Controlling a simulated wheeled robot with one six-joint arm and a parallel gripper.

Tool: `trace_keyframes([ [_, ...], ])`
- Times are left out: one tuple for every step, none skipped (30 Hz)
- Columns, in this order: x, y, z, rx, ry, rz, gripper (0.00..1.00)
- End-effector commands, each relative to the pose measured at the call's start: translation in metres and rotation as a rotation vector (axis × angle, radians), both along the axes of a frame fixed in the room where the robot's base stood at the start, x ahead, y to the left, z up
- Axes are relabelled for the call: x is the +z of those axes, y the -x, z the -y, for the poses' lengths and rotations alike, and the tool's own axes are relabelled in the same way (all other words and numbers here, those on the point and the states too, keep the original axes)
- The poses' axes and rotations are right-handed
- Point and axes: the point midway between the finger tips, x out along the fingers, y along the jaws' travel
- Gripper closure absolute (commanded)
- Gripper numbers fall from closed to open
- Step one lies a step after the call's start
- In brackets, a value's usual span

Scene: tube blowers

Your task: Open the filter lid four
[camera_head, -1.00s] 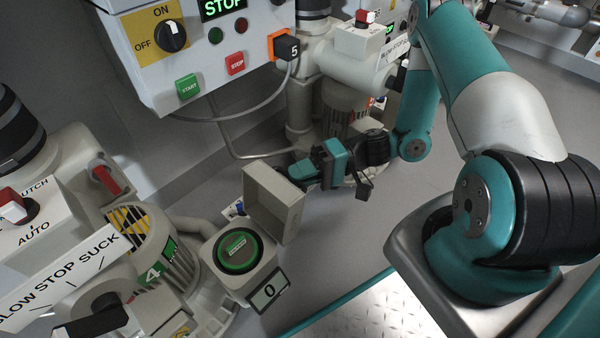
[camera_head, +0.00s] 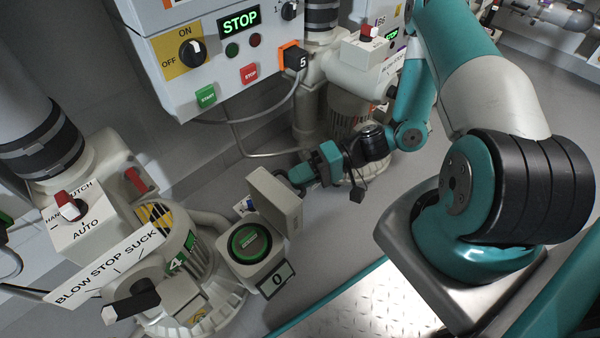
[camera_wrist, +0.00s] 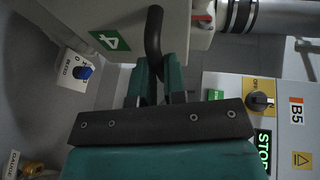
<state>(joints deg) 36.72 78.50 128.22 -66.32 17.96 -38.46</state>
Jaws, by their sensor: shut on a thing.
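The filter lid four (camera_head: 275,200) is a pale square lid standing raised at the back edge of its filter box (camera_head: 262,272) beside blower 4. The green round filter (camera_head: 250,243) shows uncovered in the box. My gripper (camera_head: 300,175) is just behind the lid, and its fingertips are partly hidden by it in the head view. In the wrist view my gripper (camera_wrist: 155,82) is shut on a black curved handle (camera_wrist: 154,30). The handle is on a pale surface with a green 4 label (camera_wrist: 110,40).
Blower 4 (camera_head: 178,262) stands left of the filter box, with a BLOW STOP SUCK plate (camera_head: 108,266). A control box (camera_head: 225,60) with STOP display hangs above. Blower 5's motor (camera_head: 352,112) is behind my gripper.

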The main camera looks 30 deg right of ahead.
Motion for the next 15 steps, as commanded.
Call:
trace_keyframes([
  [-0.0001,-0.0016,0.0006,-0.004,0.001,0.004,1.00],
  [-0.0001,-0.0016,0.0006,-0.004,0.001,0.004,1.00],
  [-0.0001,-0.0016,0.0006,-0.005,0.001,0.004,0.83],
  [-0.0001,-0.0016,0.0006,-0.005,0.001,0.004,0.76],
  [0.0000,-0.0015,0.0006,-0.004,0.001,0.004,0.70],
  [0.0000,-0.0013,0.0005,-0.004,0.001,0.004,0.62],
  [0.0000,-0.0012,0.0005,-0.003,0.000,0.003,0.62],
  [0.0000,-0.0012,0.0004,-0.003,0.000,0.003,0.62],
  [0.0000,-0.0011,0.0004,-0.003,0.000,0.003,0.62],
  [0.0000,-0.0010,0.0004,-0.003,0.000,0.002,0.62],
  [0.0000,-0.0009,0.0003,-0.003,0.000,0.002,0.62],
  [0.0000,-0.0008,0.0002,-0.002,0.000,0.001,0.62],
  [0.0000,-0.0007,0.0002,-0.002,0.000,0.001,0.62],
  [0.0000,-0.0006,0.0002,-0.002,0.000,0.001,0.62],
  [0.0001,-0.0005,0.0002,-0.002,0.000,0.000,0.62],
])
